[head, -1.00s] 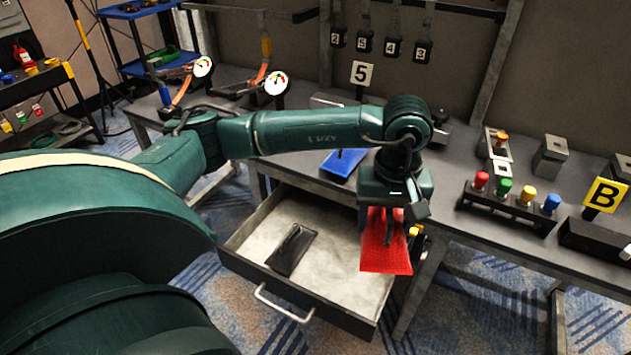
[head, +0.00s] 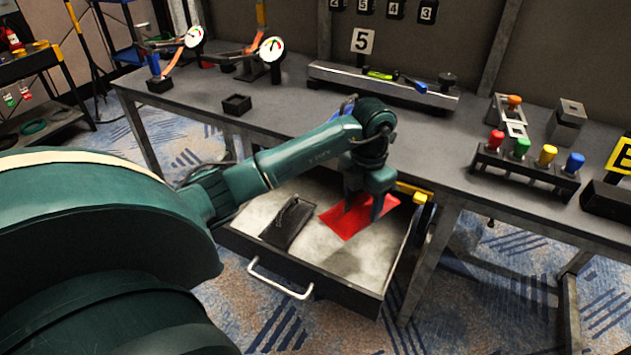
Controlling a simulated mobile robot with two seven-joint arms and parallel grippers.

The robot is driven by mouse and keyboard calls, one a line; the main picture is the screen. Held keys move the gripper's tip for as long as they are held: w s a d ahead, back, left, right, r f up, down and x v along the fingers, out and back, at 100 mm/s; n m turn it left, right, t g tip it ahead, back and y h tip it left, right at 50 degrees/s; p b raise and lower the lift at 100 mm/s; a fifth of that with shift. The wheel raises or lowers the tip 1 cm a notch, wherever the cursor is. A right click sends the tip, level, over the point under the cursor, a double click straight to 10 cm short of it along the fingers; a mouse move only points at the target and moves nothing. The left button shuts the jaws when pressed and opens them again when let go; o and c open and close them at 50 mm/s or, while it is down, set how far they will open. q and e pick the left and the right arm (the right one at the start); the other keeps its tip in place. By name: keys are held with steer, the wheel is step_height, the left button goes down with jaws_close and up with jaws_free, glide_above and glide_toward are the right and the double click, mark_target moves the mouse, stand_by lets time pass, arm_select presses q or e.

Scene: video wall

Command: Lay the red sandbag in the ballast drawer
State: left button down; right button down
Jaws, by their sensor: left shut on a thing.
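The open ballast drawer (head: 335,301) sits under the bench, with a pale, sandy-looking floor. The red sandbag (head: 343,224) is inside it at the back right and looks flat, at or very close to the drawer floor; I cannot tell whether it bears fully on it. My left gripper (head: 362,209) points down over the sandbag and is shut on it, hiding part of its middle. A black bag with a handle (head: 283,228) lies to the left in the drawer, beside the red one. My right gripper is not in view.
A yellow piece (head: 415,191) is at the drawer's back right corner. The bench (head: 300,105) above carries a rack of coloured knobs (head: 525,168) at right, gauges (head: 272,50) and a small black tray (head: 236,105) at left. The drawer's front right floor is clear.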

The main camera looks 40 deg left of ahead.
mark_target(353, 208)
arm_select(q)
steer(key=f+n, duration=0.1)
steer(key=a+f+n, duration=0.1)
steer(key=n, duration=0.1)
steer(key=a+f+n+b, duration=0.1)
steer(key=shift+s+f+n, duration=0.1)
steer(key=shift+f+n, duration=0.15)
steer(key=shift+n, duration=0.05)
steer(key=shift+f+b, duration=1.15)
steer(key=shift+f, duration=3.8)
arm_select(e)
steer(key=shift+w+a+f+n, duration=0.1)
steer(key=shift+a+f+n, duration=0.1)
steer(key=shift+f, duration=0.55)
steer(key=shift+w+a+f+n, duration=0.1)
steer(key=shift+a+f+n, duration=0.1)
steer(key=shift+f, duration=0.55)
arm_select(q)
steer(key=shift+f, duration=0.25)
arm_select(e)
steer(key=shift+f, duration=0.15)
arm_select(q)
steer(key=shift+c, duration=2)
jaws_free()
steer(key=shift+s, duration=0.1)
